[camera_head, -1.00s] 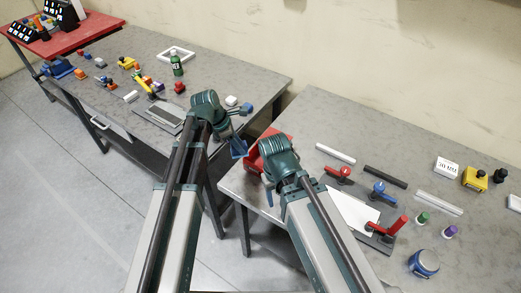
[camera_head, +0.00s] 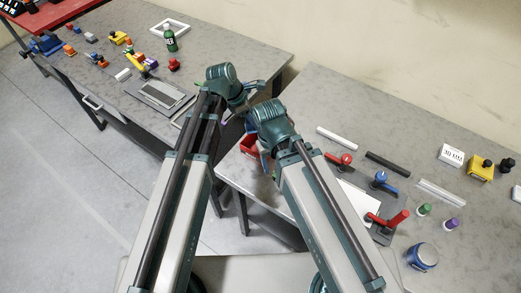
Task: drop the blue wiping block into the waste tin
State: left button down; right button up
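I cannot clearly make out the blue wiping block; the area around my grippers is largely covered by my wrists. A round blue tin (camera_head: 422,257) with a pale label stands at the right table's front; I cannot tell whether it is the waste tin. A red open bin (camera_head: 249,147) at the right table's left edge is partly hidden by my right wrist. My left gripper (camera_head: 254,101) is over the gap between the tables, its far part behind my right wrist. My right gripper (camera_head: 266,162) points down beside the red bin, its fingers mostly hidden.
The right table holds a dark plate with red and blue toggle clamps (camera_head: 384,182), pale and dark bars, a yellow block (camera_head: 481,168) and small bottles (camera_head: 451,224). The left table holds a green bottle (camera_head: 170,39), a white frame (camera_head: 170,26) and a grey plate (camera_head: 163,94).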

pick_arm(q)
jog(key=shift+f+b, duration=1.45)
jog(key=shift+f, duration=0.45)
jog(key=shift+r, duration=0.1)
jog(key=shift+c, duration=1.8)
grip_release()
jog(key=p+v, duration=1.3)
jog(key=shift+a+r, duration=0.2)
jog(key=shift+r, duration=0.15)
